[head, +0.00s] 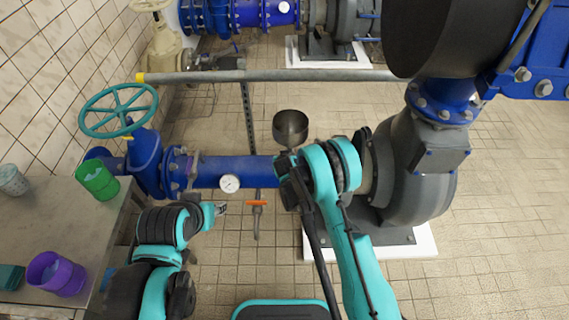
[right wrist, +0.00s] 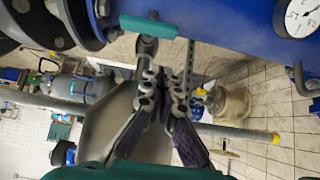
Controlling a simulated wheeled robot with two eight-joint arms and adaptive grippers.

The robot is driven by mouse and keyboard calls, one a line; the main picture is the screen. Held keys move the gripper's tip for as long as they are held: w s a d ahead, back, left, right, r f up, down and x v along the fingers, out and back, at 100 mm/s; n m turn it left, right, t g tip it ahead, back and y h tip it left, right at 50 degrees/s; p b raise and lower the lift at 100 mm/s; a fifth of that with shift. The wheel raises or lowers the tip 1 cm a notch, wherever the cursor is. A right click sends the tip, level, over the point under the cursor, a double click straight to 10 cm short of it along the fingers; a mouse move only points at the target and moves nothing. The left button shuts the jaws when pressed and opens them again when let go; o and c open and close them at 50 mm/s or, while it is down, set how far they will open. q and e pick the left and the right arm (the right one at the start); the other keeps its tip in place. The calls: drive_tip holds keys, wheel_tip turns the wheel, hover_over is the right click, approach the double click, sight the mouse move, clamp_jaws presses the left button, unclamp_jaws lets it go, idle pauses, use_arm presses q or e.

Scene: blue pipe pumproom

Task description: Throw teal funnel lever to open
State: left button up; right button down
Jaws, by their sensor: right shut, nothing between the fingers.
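The teal funnel lever (right wrist: 175,33) shows in the right wrist view as a flat teal bar across the top, in front of the blue pipe. A grey metal stem (right wrist: 147,48) meets it near its left part. The metal funnel (head: 291,128) stands above the blue pipe in the head view, where my right arm hides the lever. In the right wrist view the funnel's grey cone (right wrist: 108,125) is behind my fingers. My right gripper (right wrist: 165,76) is shut and empty, its tips just below the lever; contact cannot be told. My left gripper (head: 220,209) is left of the orange lever, its jaws unclear.
An orange-handled lever (head: 257,203) hangs below the blue pipe (head: 250,169), near a gauge (head: 229,183). A teal handwheel (head: 118,111) and a table (head: 60,203) with cups are at left. A large grey pump (head: 415,170) stands at right. Tiled floor is open between.

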wheel_tip(320, 180, down, 7)
drive_tip(key=w+b, duration=0.2)
drive_tip(key=shift+w+r+b, duration=0.2)
drive_tip(key=shift+w+b, duration=0.05)
drive_tip(key=shift+b, duration=0.15)
